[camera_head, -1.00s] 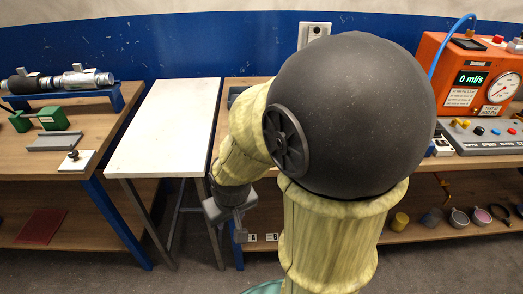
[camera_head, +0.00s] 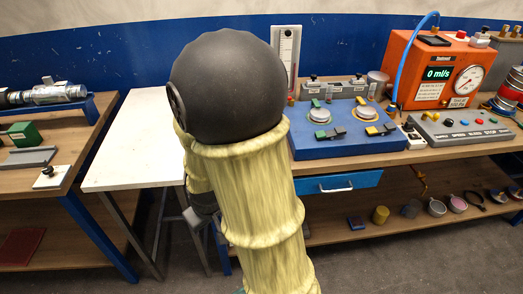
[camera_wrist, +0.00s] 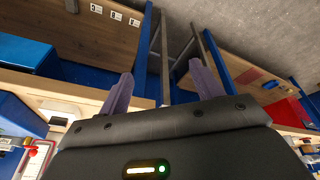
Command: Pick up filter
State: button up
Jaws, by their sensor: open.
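I cannot tell for sure which thing is the filter. Several small round pieces lie on the lower shelf at the right in the head view, among them a yellow cylinder (camera_head: 380,215), a grey piece (camera_head: 411,208) and a cup with a pink face (camera_head: 458,204). My gripper (camera_wrist: 162,88) is open and empty in the wrist view, its two purple-grey fingers apart, with a table's legs and floor beyond. In the head view my gripper (camera_head: 197,219) is low beside the white table, mostly hidden by my arm, well left of those pieces.
A white-topped table (camera_head: 135,140) stands left of my arm. The right workbench carries a blue panel (camera_head: 340,146) with two round silver lids, an orange flow tester (camera_head: 408,75) and a grey button box (camera_head: 465,128). A blue drawer (camera_head: 338,185) hangs below. A left bench (camera_head: 45,185) holds fixtures.

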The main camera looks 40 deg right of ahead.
jog(key=w+d+f+n+t+h+p, duration=0.15)
jog(key=d+f+n+h, duration=0.3)
jog(key=d, duration=0.45)
jog(key=w+d+f+n+t+h+p, duration=0.1)
jog(key=d+f+n+h+p, duration=0.15)
jog(key=d+f, duration=0.45)
jog(key=d+r+n+t+h+p, duration=0.1)
jog(key=d+r+n+t, duration=0.2)
jog(key=n, duration=0.8)
jog(key=s+d+r+n+t+p, duration=0.1)
jog(key=d+r+n+t, duration=0.3)
jog(key=n, duration=0.6)
notch_tip(320, 180, up, 3)
jog(key=shift+r+n+t+h, duration=0.15)
jog(key=shift+n+t+h, duration=0.25)
jog(key=shift+t, duration=0.85)
